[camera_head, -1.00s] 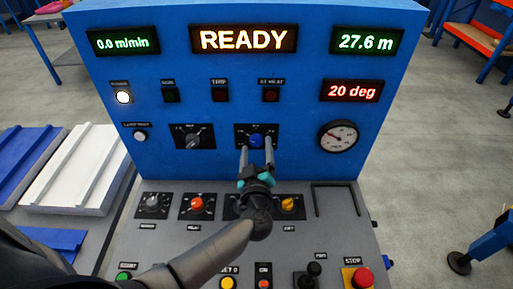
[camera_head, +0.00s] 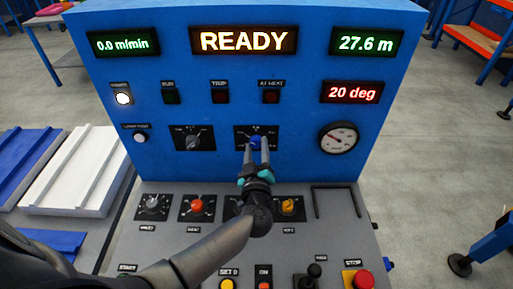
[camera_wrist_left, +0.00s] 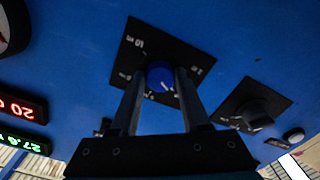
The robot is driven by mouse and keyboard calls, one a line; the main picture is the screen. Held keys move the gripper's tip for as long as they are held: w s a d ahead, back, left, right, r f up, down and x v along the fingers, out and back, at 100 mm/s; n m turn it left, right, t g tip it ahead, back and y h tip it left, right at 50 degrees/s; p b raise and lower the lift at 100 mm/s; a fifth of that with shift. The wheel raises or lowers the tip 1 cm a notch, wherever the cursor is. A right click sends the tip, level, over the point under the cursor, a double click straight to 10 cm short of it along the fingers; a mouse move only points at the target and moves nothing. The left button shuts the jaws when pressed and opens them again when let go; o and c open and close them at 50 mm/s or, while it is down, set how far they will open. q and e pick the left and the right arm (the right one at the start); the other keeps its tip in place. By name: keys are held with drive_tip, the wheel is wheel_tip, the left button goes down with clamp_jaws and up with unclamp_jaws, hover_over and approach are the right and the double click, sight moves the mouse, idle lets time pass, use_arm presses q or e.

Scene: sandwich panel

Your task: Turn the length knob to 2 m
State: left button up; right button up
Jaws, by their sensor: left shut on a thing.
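The length knob (camera_head: 256,143) is blue and sits on a black dial plate (camera_head: 272,130) on the upright blue panel. My left gripper (camera_head: 259,147) reaches up to it from below, with a finger on each side, shut on the knob. In the left wrist view the blue knob (camera_wrist_left: 160,79) lies between the two finger ends (camera_wrist_left: 159,85). Its plate (camera_wrist_left: 190,62) carries small markings there, upside down, too small to read fully. I cannot tell for sure which mark the knob points to. My right gripper is not in view.
A grey knob (camera_head: 193,142) is left of the blue one, and a round gauge (camera_head: 338,138) is right. Below, the sloped desk has several knobs, a joystick (camera_head: 313,270) and a red stop button (camera_head: 364,279). Displays read READY, 0.0 m/min, 27.6 m and 20 deg.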

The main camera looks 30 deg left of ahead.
use_arm(q)
clamp_jaws()
drive_tip(key=shift+n, duration=0.4)
drive_tip(key=n, duration=0.3)
drive_tip(key=shift+d+n+p, duration=0.1)
drive_tip(key=shift+n+p, duration=0.25)
drive_tip(key=shift+n, duration=0.05)
drive_tip(key=n, duration=0.3)
drive_tip(key=shift+n+b, duration=0.4)
drive_tip(key=shift+n, duration=1.7)
drive_tip(key=o, duration=1)
unclamp_jaws()
